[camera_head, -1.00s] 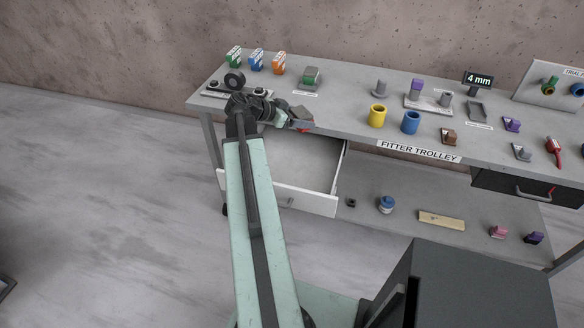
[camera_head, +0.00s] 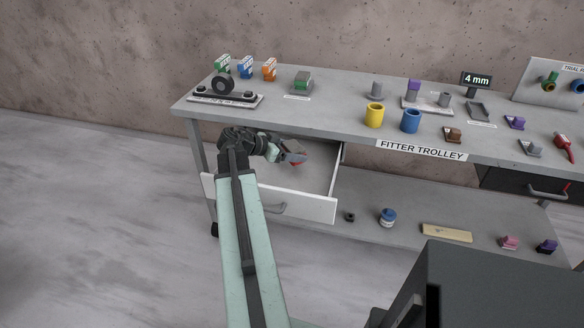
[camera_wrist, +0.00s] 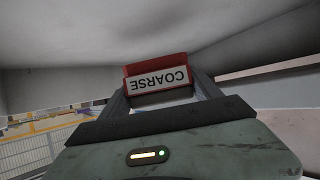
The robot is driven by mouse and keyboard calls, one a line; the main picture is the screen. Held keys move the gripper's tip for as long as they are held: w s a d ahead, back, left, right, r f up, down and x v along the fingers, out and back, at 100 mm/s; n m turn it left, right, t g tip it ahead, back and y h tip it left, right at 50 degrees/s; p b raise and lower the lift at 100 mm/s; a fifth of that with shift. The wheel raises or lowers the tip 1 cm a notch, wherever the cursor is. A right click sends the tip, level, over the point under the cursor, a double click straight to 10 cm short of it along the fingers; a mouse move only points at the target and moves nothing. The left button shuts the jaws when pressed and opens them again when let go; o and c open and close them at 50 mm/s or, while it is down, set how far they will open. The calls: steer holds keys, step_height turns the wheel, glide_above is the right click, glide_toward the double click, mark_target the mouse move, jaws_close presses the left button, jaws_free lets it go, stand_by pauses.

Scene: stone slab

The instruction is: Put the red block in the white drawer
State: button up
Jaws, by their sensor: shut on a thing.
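My gripper (camera_head: 291,154) is shut on the red block (camera_head: 297,160), which shows as a small patch of red at the fingers in the head view. In the wrist view the red block (camera_wrist: 155,70) sits between my two fingers (camera_wrist: 160,100), with a white label reading "COARSE" upside down. The white drawer (camera_head: 305,205) is pulled open below the table top. My gripper and the block are over the drawer's open interior in the head view. Whether the block touches the drawer floor cannot be told. Part of the drawer's left side is hidden behind my arm.
The table top (camera_head: 330,106) lies above and behind the drawer, with a yellow cup (camera_head: 374,115) and a blue cup (camera_head: 411,121) near its front edge. A lower shelf (camera_head: 400,195) holds several small items. A dark drawer (camera_head: 500,180) is at the right.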

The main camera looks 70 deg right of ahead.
mark_target(293, 168)
step_height(293, 168, down, 5)
steer(key=b, duration=0.4)
steer(key=shift+r, duration=0.4)
steer(key=shift+f, duration=0.15)
steer(key=o, duration=1.7)
steer(key=shift+c, duration=0.2)
steer(key=shift+r+p, duration=0.3)
steer(key=shift+r, duration=0.05)
steer(key=p+v, duration=0.3)
steer(key=v, duration=0.4)
steer(key=shift+a, duration=0.1)
steer(key=shift+w+a+f, duration=0.1)
steer(key=shift+w, duration=0.1)
